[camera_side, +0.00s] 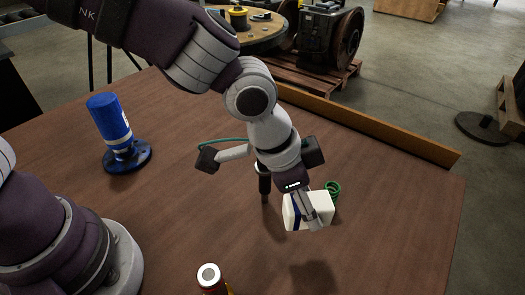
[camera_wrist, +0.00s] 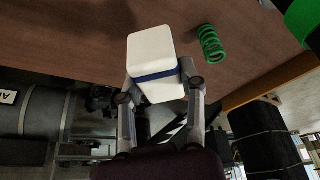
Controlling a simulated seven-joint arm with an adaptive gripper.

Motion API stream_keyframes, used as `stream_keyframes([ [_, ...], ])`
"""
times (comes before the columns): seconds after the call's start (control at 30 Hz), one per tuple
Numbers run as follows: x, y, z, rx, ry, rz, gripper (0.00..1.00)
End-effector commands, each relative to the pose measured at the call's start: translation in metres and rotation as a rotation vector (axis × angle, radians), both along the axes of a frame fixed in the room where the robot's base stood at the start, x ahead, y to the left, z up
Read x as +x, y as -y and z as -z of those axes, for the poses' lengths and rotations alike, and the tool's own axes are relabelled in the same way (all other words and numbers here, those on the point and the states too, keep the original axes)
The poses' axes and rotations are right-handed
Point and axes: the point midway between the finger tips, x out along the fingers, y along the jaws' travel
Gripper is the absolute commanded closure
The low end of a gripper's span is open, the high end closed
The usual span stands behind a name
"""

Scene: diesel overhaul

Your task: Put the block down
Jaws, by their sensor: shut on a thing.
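The block (camera_side: 318,207) is white with a dark blue band around it. It also shows in the wrist view (camera_wrist: 153,50), tilted in the picture. My gripper (camera_side: 306,212) is shut on the block, with one finger on each side near the blue band (camera_wrist: 158,76). In the wrist view both fingers of my gripper (camera_wrist: 160,83) touch its sides. In the side view the block seems to hang above the brown table (camera_side: 400,220), with a dark shadow on the table below it. The near finger hides part of the block.
A green spring (camera_side: 333,188) stands just behind the block and shows right of it in the wrist view (camera_wrist: 211,43). A small white-topped container (camera_side: 209,275) stands at the front. The table's right side is clear.

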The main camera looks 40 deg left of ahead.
Motion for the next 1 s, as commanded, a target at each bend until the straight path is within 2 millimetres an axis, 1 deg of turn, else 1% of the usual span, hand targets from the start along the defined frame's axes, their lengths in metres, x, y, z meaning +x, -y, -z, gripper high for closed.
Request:
stream_keyframes([
  [0.1,-0.001,-0.001,0.027,0.004,-0.006,0.000,1.00],
  [0.4,-0.001,-0.001,0.082,0.002,-0.002,-0.001,1.00],
  [0.5,0.000,0.000,0.087,-0.001,0.000,-0.001,1.00],
  [0.7,0.000,0.000,0.087,-0.002,0.001,-0.001,1.00],
  [0.8,0.000,0.000,0.089,-0.001,0.000,-0.001,1.00],
  [0.83,0.000,0.000,0.089,-0.001,0.000,-0.001,0.58],
  [1.0,0.000,0.000,0.089,-0.001,0.000,-0.001,0.36],
])
